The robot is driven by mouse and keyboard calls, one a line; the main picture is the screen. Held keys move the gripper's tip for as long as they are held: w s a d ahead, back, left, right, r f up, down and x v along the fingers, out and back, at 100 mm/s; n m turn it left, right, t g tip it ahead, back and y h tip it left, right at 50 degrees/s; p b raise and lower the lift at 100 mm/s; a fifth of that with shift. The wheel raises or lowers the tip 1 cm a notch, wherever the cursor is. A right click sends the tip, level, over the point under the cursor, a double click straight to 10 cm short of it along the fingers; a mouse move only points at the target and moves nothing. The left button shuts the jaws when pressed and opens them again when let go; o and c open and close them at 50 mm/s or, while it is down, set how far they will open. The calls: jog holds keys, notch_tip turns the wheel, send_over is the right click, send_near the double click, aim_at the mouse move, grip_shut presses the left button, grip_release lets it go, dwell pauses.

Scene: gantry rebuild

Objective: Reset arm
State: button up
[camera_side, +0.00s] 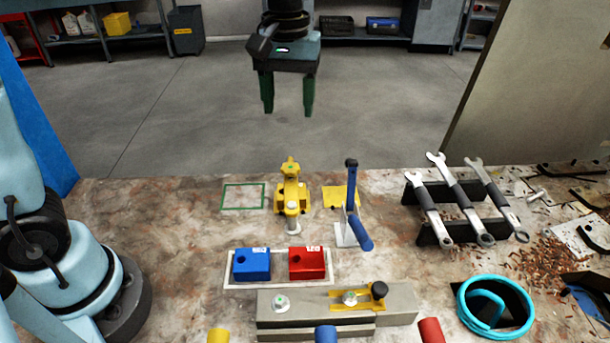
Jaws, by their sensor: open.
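My gripper (288,108) hangs at the top centre of the side view, high above the far edge of the workbench. Its two green fingers point down and stand apart, with nothing between them. It touches nothing. My arm's pale blue base is at the left edge. The workbench (130,215) below holds a yellow clamp-like fixture (291,190) and a blue-handled toggle clamp (352,205). A blue block (252,265) and a red block (307,263) sit side by side in a white-edged tray (277,285).
A grey fixture bar (400,305) lies in front of the tray. A green square outline (243,197) on the bench is empty. A tan panel (530,90) rises at back right.

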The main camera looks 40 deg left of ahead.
jog(key=s+a+f+m+t, duration=0.5)
jog(key=s+f+m+t, duration=0.1)
jog(key=s, duration=0.4)
jog(key=shift+f+m+t, duration=0.3)
jog(key=shift+f+t, duration=0.05)
jog(key=shift+t, duration=0.25)
